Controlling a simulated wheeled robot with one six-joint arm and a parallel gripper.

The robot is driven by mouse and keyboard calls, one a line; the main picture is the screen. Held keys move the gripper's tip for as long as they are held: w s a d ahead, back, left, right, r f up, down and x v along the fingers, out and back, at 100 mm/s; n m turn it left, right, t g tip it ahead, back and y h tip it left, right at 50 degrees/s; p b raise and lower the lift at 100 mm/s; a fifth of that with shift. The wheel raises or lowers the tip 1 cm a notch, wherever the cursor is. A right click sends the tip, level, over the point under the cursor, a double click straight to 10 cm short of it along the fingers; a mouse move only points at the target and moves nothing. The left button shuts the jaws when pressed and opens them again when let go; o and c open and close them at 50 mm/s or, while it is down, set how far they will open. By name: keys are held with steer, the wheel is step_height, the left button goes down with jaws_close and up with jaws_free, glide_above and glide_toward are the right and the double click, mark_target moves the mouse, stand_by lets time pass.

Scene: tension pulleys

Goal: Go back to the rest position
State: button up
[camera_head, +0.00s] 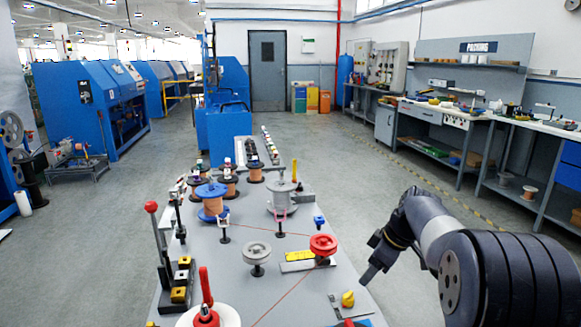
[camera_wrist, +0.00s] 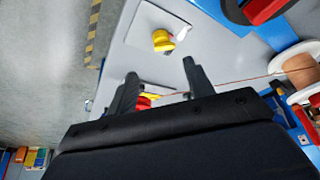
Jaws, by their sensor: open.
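My gripper (camera_head: 368,268) hangs beside the right edge of the grey work table (camera_head: 240,262), above a yellow knob (camera_head: 347,299) on a flat plate. In the wrist view my gripper (camera_wrist: 160,80) shows two dark fingers spread apart with nothing held between them. The yellow knob shows there too (camera_wrist: 163,40), beyond the fingertips. A red pulley (camera_head: 323,244) and a grey pulley (camera_head: 257,251) stand on the table left of my gripper. A thin reddish wire runs across the table near them.
A blue-flanged copper spool (camera_head: 212,200) and a grey spool (camera_head: 283,197) stand farther back. A red-knobbed lever (camera_head: 152,208) rises at the left edge, and a red handle (camera_head: 206,290) at the front. Open floor (camera_head: 395,200) lies right of the table, before the workbenches (camera_head: 430,115).

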mark_target(348, 295)
steer(key=b+x, duration=0.1)
steer(key=x, duration=1)
steer(key=shift+s+a+f+b, duration=0.1)
steer(key=shift+s+b, duration=0.05)
steer(key=shift+b, duration=0.15)
steer(key=shift+a+m+t+p, duration=0.1)
steer(key=shift+m+t+p, duration=0.35)
steer(key=shift+m, duration=0.65)
steer(key=m+h+p, duration=0.1)
steer(key=m, duration=0.1)
steer(key=m+h+p, duration=0.1)
steer(key=m+p, duration=0.1)
steer(key=m, duration=0.1)
steer(key=shift+s+a+t, duration=0.1)
steer(key=shift+t, duration=0.25)
steer(key=shift+a+m+h+p, duration=0.1)
steer(key=shift+m+h+p, duration=0.5)
steer(key=shift+m, duration=0.9)
steer(key=shift+a+m+h+b, duration=0.1)
steer(key=shift+m+h+b, duration=0.55)
steer(key=shift+m, duration=1.15)
steer(key=p+v, duration=0.1)
steer(key=v, duration=0.8)
steer(key=shift+a, duration=0.15)
steer(key=shift+s, duration=0.1)
